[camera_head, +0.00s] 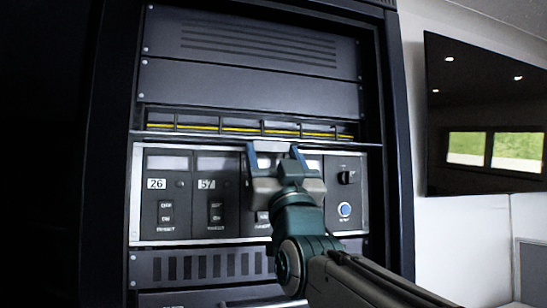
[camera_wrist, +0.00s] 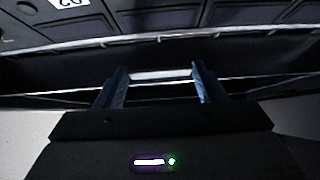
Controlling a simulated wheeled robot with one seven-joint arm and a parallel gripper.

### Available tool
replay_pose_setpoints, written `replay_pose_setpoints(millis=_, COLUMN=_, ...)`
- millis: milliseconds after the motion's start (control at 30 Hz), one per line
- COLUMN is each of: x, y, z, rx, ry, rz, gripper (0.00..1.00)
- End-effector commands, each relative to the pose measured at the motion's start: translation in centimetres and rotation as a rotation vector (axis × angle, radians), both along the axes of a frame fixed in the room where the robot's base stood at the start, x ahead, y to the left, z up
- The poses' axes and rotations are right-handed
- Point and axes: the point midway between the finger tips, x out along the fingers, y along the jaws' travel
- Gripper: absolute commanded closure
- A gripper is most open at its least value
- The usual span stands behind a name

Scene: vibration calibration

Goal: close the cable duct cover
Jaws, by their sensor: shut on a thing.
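The cable duct (camera_head: 200,115) is a long dark slot across the rack, with a yellow cable running inside it. Its cover (camera_head: 190,137) shows as a thin dark strip with a pale edge along the duct's lower side, and the duct's front is open. My gripper (camera_head: 273,147) is at the middle of this strip, its two blue fingers pointing up. It is shut on a pale bar, apparently the cover's handle (camera_wrist: 160,75), which lies between the fingers in the wrist view. The exact finger contact is too dark to tell.
Below the duct is a panel (camera_head: 235,200) with switches, labels 26 and 57, and a blue-lit button (camera_head: 345,209). Blank dark panels (camera_head: 240,90) are above. The rack's right post (camera_head: 396,160) stands beside a white wall with a dark screen (camera_head: 480,110).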

Motion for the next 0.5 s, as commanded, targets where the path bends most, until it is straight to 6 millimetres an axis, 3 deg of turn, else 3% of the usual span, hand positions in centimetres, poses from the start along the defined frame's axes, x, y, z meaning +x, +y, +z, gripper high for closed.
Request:
replay_pose_setpoints(millis=267, x=-0.4, y=-0.1, z=1.0, rx=-0.02, ry=0.07, rz=-0.001, gripper=0.59)
replay_pose_setpoints(millis=500, x=-0.8, y=-0.3, z=2.6, rx=-0.07, ry=0.238, rz=-0.003, gripper=0.59)
